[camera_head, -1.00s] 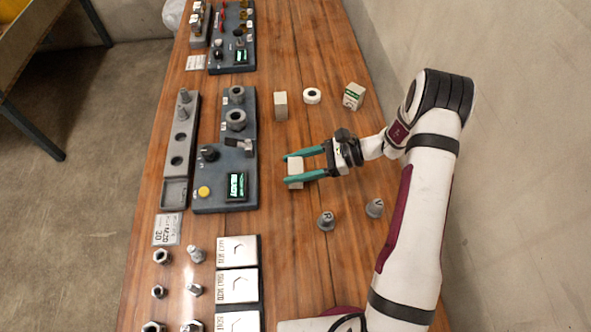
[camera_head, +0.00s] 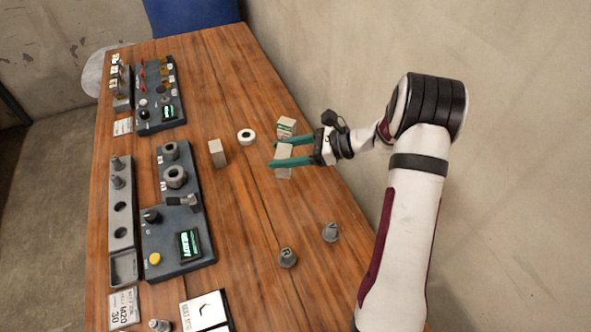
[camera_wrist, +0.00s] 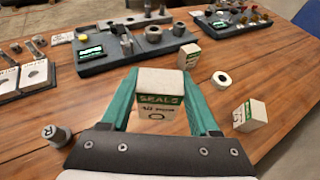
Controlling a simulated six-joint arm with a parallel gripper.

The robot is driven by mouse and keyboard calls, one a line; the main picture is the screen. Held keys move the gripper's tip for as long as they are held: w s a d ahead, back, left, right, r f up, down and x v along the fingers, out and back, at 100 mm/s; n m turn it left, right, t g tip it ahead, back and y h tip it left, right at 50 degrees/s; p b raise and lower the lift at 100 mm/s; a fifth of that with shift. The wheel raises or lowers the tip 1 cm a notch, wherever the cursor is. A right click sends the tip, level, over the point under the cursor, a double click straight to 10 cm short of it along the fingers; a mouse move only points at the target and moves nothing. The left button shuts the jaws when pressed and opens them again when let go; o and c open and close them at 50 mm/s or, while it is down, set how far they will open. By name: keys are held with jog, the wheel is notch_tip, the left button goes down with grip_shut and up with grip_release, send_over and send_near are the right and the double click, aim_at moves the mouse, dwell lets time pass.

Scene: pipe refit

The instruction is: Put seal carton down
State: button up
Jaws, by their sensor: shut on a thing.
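The seal carton (camera_wrist: 159,98) is a pale box with a green band reading "SEALS", held between the two green fingers in the wrist view. In the head view my gripper (camera_head: 281,157) is shut on the seal carton (camera_head: 283,160) over the right part of the wooden table. I cannot tell the exact gap between the carton and the table. In the wrist view my gripper (camera_wrist: 160,110) has a finger on each side of the carton.
A similar green-banded carton (camera_head: 286,127) stands just behind the held one. Two grey knobs (camera_head: 287,258) (camera_head: 330,232) are nearer. A dark panel (camera_head: 180,235) lies left.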

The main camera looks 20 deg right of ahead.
jog(key=w+d+m+t+h, duration=0.5)
jog(key=w+d+m+h, duration=0.1)
jog(key=w+d+m, duration=0.15)
jog(key=shift+t+h, duration=0.3)
jog(key=f, duration=1)
jog(key=shift+w+d+f, duration=0.15)
jog(key=shift+w+f, duration=0.2)
jog(key=shift+w, duration=0.05)
jog(key=o, duration=1.4)
jog(key=shift+f, duration=0.1)
